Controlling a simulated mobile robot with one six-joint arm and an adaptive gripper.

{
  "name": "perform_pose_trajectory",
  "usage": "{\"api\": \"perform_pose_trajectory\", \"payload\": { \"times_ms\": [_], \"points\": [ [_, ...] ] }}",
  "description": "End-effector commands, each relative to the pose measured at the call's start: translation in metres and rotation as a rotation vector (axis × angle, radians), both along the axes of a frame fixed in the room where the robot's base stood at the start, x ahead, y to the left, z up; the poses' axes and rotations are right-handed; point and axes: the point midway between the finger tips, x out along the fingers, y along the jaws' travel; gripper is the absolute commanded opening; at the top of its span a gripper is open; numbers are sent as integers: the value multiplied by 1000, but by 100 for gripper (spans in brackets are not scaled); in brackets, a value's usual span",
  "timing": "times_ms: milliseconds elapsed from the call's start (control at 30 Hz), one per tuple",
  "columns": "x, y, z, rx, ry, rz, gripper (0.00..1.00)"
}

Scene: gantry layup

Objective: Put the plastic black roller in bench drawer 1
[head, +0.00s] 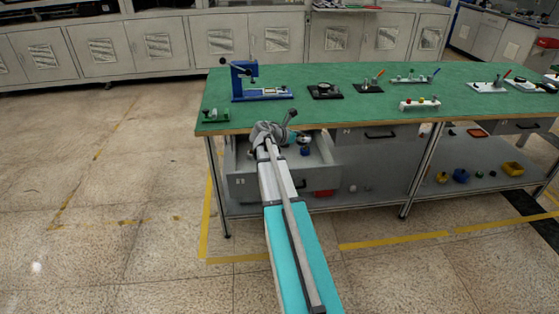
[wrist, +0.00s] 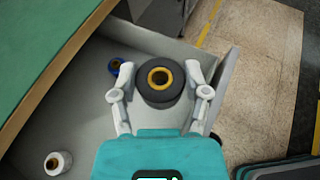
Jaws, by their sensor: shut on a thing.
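The black roller (wrist: 152,96), a thick dark ring with a yellow hub, is between the fingers of my gripper (wrist: 159,76) in the wrist view. My gripper is shut on it. Bench drawer 1 (head: 245,187) is pulled out under the left end of the green bench. In the wrist view the roller is over the open drawer (wrist: 100,112), inside its walls; its height above the drawer floor is hard to tell. In the head view my arm reaches over the drawer front, and the roller cannot be made out.
A blue roller (wrist: 115,67) and a white roller (wrist: 58,163) lie in the drawer. The green bench top (head: 330,104) overhangs its back and carries a blue press (head: 245,82) and several fixtures. A lower shelf (head: 385,180) holds small parts. The floor at left is clear.

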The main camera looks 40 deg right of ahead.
Motion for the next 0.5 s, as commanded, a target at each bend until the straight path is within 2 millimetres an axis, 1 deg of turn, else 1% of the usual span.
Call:
{"api": "perform_pose_trajectory", "payload": {
  "times_ms": [33, 167, 500],
  "points": [
    [10, 5, -8, 0, 1, 1, 12],
    [28, 19, -18, -1, 1, 1, 12],
    [47, 35, -52, -1, 1, 1, 12]
  ]
}}
